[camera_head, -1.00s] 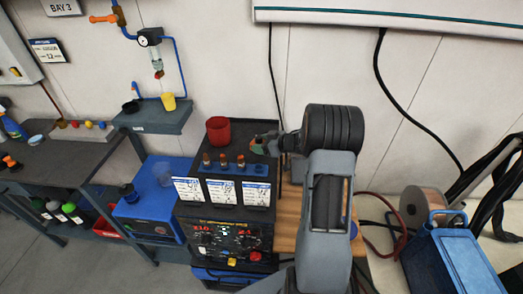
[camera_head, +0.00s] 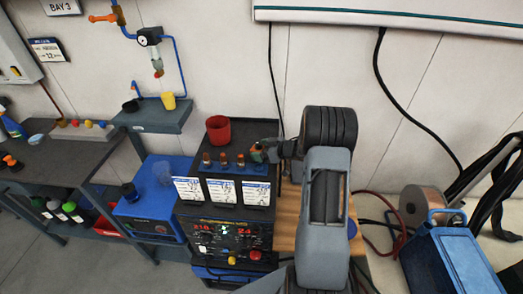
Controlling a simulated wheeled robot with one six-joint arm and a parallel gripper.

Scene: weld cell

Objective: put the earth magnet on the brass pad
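My gripper (camera_head: 262,151) is at the right end of the black top of the welding machine, just right of the small orange-topped pieces. A small green and orange-red piece (camera_head: 256,153) shows at its tip; it may be the earth magnet, but it is too small to be sure. The fingers are too small and dark to show whether they are shut on it. I cannot pick out the brass pad. My arm covers much of the wooden bench top (camera_head: 286,222), where part of the surface is hidden.
A red cup (camera_head: 218,129) stands at the back of the machine's top. Several small orange-topped pieces (camera_head: 223,160) stand along it, above three white cards (camera_head: 223,191). A blue machine (camera_head: 145,215) is at left, a blue case (camera_head: 452,262) and a copper-coloured spool (camera_head: 421,206) at right.

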